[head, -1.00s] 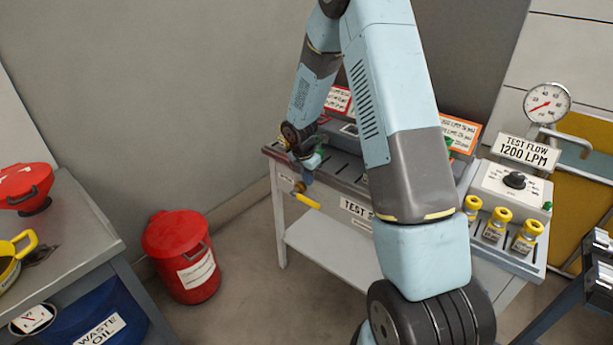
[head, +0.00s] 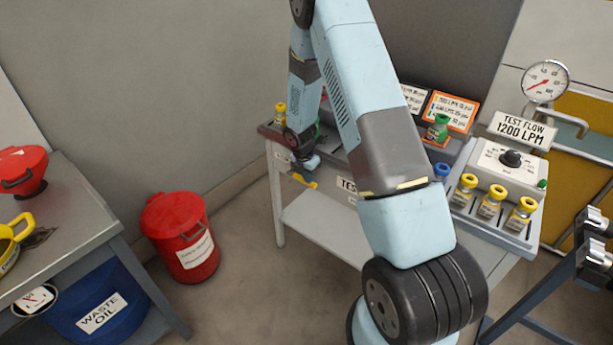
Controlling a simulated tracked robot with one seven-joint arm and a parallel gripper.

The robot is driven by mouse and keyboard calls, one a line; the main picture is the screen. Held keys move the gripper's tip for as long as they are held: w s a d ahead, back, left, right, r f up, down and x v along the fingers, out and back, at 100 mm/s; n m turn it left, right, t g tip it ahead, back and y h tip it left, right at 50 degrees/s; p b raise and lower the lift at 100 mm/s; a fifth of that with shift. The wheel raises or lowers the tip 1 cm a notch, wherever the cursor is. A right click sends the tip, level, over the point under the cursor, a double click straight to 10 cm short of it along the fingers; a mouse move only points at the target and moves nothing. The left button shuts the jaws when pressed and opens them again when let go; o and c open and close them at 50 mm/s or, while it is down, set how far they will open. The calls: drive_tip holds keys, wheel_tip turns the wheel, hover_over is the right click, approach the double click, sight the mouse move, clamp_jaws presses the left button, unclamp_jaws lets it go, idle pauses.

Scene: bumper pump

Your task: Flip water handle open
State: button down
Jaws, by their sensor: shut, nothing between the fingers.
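The water handle (head: 299,178) is a small yellow lever low on the front left of the grey test bench (head: 284,210). Only part of it shows, and its exact angle is hard to tell. My gripper (head: 309,175) is shut and empty, pointing down right beside the lever at the bench's front edge. It partly hides the lever, and I cannot tell whether they touch. My arm covers the middle of the bench.
A red bin (head: 180,238) stands on the floor. A side table (head: 75,215) is at left. Floor between bin and bench is clear.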

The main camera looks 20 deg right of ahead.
drive_tip(key=shift+f, duration=0.1)
drive_tip(key=shift+s+d+f, duration=0.2)
drive_tip(key=shift+f, duration=0.35)
drive_tip(key=shift+s+a+r, duration=0.1)
drive_tip(key=shift+r, duration=0.45)
drive_tip(key=s+r, duration=0.3)
drive_tip(key=r, duration=0.9)
drive_tip(key=shift+a+r, duration=0.2)
drive_tip(key=shift+a, duration=0.2)
